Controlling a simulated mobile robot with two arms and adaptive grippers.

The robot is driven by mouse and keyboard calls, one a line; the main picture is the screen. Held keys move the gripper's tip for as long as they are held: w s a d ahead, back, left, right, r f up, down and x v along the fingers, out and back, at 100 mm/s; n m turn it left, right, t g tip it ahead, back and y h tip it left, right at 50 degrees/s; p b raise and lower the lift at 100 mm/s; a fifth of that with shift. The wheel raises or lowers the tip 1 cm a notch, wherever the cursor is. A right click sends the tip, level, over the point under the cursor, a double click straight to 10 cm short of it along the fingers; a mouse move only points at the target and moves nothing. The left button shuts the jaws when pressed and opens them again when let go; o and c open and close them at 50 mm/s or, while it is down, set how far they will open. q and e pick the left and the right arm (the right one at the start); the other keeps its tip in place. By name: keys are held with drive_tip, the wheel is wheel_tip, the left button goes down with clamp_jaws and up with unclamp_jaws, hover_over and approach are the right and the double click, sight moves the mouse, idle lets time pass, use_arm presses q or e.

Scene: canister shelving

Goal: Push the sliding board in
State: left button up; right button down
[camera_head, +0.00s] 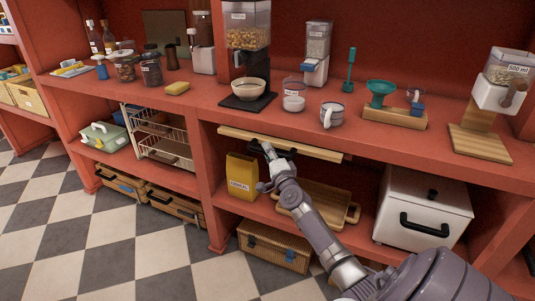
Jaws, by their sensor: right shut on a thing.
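The sliding board (314,151) is a thin, light wooden panel just under the red counter, above the middle shelf bay. Its front edge shows, running from left to right and slightly down. My right gripper (267,148) is at the board's front edge, left of its middle, and is shut on the board. The fingertips are small in the view and partly hidden against the board. My left gripper is not in view.
Below the board stand a yellow cereal box (241,176) and a wooden tray (322,203). A white bin (424,212) is to the right. On the counter above are a bowl (248,88) on a black dispenser base and a mug (332,115).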

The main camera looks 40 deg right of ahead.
drive_tip(key=c, duration=1)
unclamp_jaws()
drive_tip(key=shift+s+a+f, duration=0.15)
drive_tip(key=shift+s+a, duration=0.15)
drive_tip(key=shift+s, duration=0.15)
drive_tip(key=v, duration=1.1)
drive_tip(key=shift+d, duration=0.1)
